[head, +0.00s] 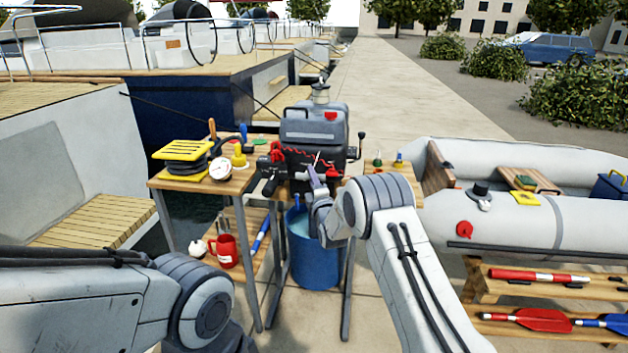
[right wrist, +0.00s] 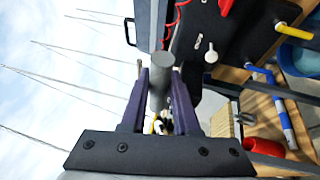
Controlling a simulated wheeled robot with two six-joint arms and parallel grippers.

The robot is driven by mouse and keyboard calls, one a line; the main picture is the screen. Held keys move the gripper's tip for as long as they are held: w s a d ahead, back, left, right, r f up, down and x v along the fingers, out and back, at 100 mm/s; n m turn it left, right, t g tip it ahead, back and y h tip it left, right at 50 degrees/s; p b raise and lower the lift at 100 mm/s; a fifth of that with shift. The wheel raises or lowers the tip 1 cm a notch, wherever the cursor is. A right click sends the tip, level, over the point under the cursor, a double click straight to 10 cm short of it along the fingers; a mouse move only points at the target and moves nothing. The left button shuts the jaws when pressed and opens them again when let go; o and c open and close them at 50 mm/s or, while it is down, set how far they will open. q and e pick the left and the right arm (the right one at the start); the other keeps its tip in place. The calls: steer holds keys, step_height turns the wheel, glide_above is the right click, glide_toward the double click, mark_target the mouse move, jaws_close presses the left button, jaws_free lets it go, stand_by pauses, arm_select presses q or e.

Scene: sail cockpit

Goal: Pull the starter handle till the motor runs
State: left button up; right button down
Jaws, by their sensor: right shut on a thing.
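The grey outboard motor (head: 310,128) stands upright in the middle of the head view, with a black front panel and a red coiled cord (head: 277,152). My right gripper (head: 316,176) is in front of the motor. In the right wrist view, its two dark fingers (right wrist: 161,95) are shut on a grey cylindrical grip, which I take to be the starter handle (right wrist: 160,84). A starter cord cannot be made out. The motor's lower part is partly hidden behind my right arm. My left arm shows at the lower left, but its gripper is out of view.
A blue bucket (head: 309,258) stands below the motor. A grey inflatable boat (head: 570,220) lies to the right.

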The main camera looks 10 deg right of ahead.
steer(key=shift+f, duration=0.1)
steer(key=c, duration=0.6)
jaws_free()
steer(key=shift+c, duration=0.2)
steer(key=shift+s, duration=0.15)
steer(key=a+v, duration=0.1)
steer(key=v, duration=0.9)
steer(key=shift+s+d, duration=0.15)
steer(key=shift+d, duration=0.35)
